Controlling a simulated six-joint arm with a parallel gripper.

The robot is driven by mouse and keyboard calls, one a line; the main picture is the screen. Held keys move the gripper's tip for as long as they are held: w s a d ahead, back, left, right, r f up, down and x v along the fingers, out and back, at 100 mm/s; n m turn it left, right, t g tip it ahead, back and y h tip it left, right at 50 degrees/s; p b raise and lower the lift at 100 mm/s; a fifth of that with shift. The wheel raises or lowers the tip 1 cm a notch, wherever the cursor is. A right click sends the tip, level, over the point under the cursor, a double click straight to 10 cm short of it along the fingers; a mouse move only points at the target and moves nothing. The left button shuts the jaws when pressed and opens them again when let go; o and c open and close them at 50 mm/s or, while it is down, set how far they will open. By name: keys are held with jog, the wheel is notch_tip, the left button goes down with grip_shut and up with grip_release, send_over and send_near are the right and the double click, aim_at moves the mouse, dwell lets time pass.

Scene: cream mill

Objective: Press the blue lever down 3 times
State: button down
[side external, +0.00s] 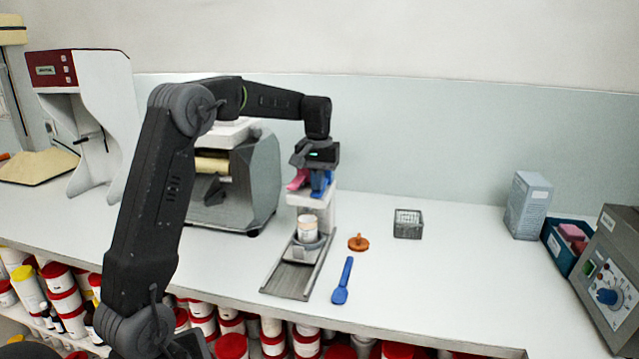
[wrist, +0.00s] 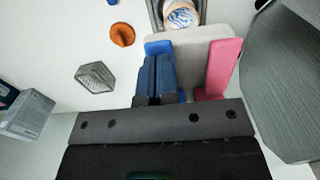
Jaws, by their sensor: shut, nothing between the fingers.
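The blue lever (wrist: 157,47) sticks out from the top of a pale dispenser (wrist: 200,50), beside the pink lever (wrist: 223,65). In the side view the blue lever (side external: 319,188) and pink lever (side external: 298,180) sit high on the dispenser's front. My gripper (wrist: 156,62) is shut and empty, with its two dark blue fingers side by side. The fingers overlap the blue lever in the wrist view and hide most of it. I cannot tell whether they touch it. A white cup (side external: 308,226) stands below the levers on the dispenser's base.
A grey ribbed tray (side external: 290,278) extends in front of the dispenser. A large grey machine (side external: 262,185) stands close on the left.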

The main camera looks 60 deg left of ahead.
jog(key=shift+r, duration=3.45)
jog(key=shift+f, duration=2)
jog(key=shift+f, duration=1.55)
jog(key=shift+r, duration=3.55)
